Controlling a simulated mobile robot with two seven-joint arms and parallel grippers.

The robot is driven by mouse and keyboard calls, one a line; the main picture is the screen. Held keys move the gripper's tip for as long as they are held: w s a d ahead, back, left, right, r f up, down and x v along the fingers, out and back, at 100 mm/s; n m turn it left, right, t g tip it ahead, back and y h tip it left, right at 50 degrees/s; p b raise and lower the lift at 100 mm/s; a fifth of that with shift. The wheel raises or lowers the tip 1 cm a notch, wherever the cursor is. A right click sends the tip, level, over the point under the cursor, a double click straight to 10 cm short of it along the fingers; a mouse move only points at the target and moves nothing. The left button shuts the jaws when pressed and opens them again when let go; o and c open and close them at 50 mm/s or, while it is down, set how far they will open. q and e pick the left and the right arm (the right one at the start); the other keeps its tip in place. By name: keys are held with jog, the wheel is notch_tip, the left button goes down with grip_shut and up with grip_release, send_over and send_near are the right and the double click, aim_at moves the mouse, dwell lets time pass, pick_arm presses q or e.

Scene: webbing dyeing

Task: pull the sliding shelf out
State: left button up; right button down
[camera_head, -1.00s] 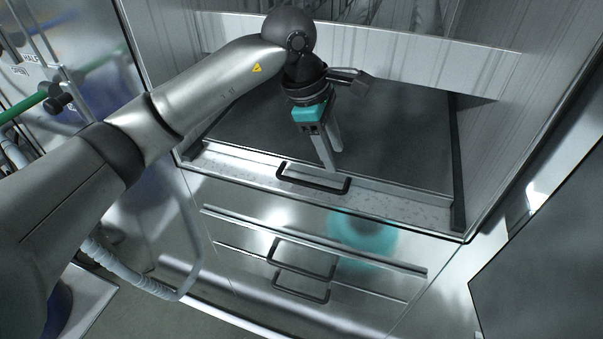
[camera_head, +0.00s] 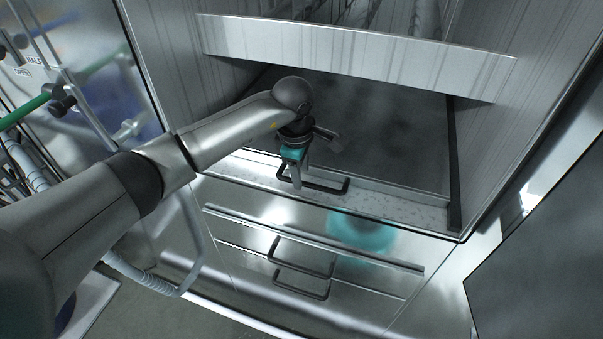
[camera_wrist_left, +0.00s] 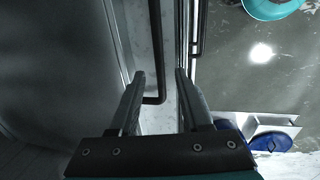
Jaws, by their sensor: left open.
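The sliding shelf (camera_head: 385,135) is a dark flat panel inside a metal cabinet, with a pale metal front strip. A black bar handle (camera_head: 330,190) is fixed to that strip. My left gripper (camera_head: 298,182) is open, pointing down at the left end of the handle. In the left wrist view, the handle (camera_wrist_left: 155,45) runs between the two open fingertips (camera_wrist_left: 160,76), and its bent end lies between the fingers. I cannot tell how deep the handle sits between them. The gripper hides part of the handle's left end in the head view. My right gripper is not in view.
Below the shelf are metal drawer fronts with black handles (camera_head: 325,275). A metal crossbar (camera_head: 360,58) spans the opening above the shelf. A dark panel (camera_head: 540,265) stands at right. Pipes and a green rod (camera_head: 25,111) are at left.

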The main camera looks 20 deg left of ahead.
pick_arm(q)
jog(key=shift+w+f, duration=0.25)
jog(key=shift+f, duration=0.85)
jog(key=shift+c, duration=0.3)
grip_shut()
dwell(0.4)
